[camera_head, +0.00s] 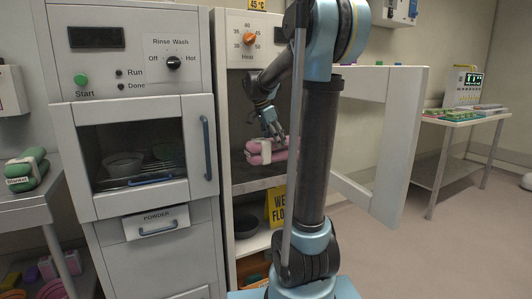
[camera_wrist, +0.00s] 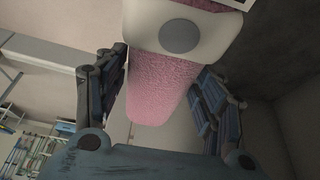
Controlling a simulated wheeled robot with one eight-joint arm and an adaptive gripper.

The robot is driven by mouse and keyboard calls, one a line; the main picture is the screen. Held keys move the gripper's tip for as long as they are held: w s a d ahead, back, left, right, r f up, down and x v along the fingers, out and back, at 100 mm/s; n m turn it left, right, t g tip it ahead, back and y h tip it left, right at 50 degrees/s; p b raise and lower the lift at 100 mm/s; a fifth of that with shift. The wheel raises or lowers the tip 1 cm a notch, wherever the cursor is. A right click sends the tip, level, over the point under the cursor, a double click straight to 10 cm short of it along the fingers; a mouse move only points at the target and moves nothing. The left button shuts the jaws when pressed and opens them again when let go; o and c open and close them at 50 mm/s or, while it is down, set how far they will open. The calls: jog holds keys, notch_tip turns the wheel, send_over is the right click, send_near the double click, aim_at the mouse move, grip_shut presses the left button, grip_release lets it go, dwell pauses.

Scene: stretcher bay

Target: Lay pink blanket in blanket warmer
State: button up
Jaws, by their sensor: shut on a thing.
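The pink blanket (camera_head: 278,157) is a folded roll with a pale band around it. It is inside the open upper compartment of the blanket warmer (camera_head: 235,180), just over or on the dark shelf; I cannot tell whether it touches the shelf. My gripper (camera_head: 273,138) reaches in from above and is shut on the blanket. In the wrist view the blanket (camera_wrist: 163,85) lies between my two fingers (camera_wrist: 167,70), with the white band and a grey disc at the top. The warmer's door (camera_head: 385,140) stands open to the right.
My arm hides part of the warmer's right side. A washer cabinet (camera_head: 140,215) stands left of the warmer. A yellow floor sign (camera_head: 277,206) and a dark bowl (camera_head: 246,226) are below the shelf. A side table (camera_head: 470,121) stands at the far right, with clear floor before it.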

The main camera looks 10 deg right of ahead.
jog(key=w+a, duration=0.2)
jog(key=w, duration=0.5)
jog(key=f, duration=0.7)
jog(key=shift+w+a, duration=0.2)
jog(key=shift+w, duration=0.05)
jog(key=o, duration=1.5)
